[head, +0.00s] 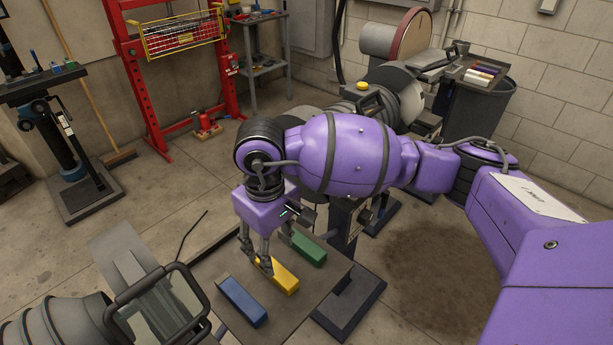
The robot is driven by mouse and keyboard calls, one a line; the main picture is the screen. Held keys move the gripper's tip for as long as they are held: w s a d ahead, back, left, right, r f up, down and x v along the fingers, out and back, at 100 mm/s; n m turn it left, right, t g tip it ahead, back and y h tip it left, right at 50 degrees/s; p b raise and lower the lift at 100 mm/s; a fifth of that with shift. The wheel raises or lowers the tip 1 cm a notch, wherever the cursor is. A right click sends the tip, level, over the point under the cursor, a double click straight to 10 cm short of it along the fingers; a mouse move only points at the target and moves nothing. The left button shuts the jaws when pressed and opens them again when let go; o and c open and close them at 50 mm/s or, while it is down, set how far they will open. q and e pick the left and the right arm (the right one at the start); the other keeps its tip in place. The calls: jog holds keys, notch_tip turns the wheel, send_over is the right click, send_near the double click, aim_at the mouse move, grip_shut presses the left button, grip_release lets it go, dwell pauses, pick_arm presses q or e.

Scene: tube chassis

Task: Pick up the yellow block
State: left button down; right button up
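The yellow block (284,282) lies on a dark flat table top (312,300), between a blue block (242,302) and a green block (309,248). My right gripper (260,262), on the purple arm coming in from the right, points down at the far left end of the yellow block. Its fingers look spread, and one overlaps the block in the picture. I cannot tell whether any finger touches it. The block appears to rest on the table. My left gripper is not in view.
A grey machine with a framed clear shield (172,304) stands close to the table's left side. A grinding machine (397,90) stands behind my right arm. A red press frame (140,75) is at the back wall. Open floor lies to the left (150,215).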

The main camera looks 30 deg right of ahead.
aim_at(276, 270)
jog(key=shift+s+f, duration=0.3)
jog(key=shift+f, duration=0.35)
jog(key=shift+s+f, duration=0.3)
jog(key=shift+f, duration=0.3)
jog(key=f, duration=0.2)
jog(key=f+p, duration=0.1)
jog(key=shift+w+f, duration=0.25)
jog(key=shift+f, duration=0.15)
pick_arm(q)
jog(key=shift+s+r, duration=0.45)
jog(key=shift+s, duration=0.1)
pick_arm(e)
jog(key=shift+f, duration=0.35)
jog(key=c, duration=1.1)
grip_shut()
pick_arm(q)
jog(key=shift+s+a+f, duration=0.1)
pick_arm(e)
jog(key=shift+r, duration=0.15)
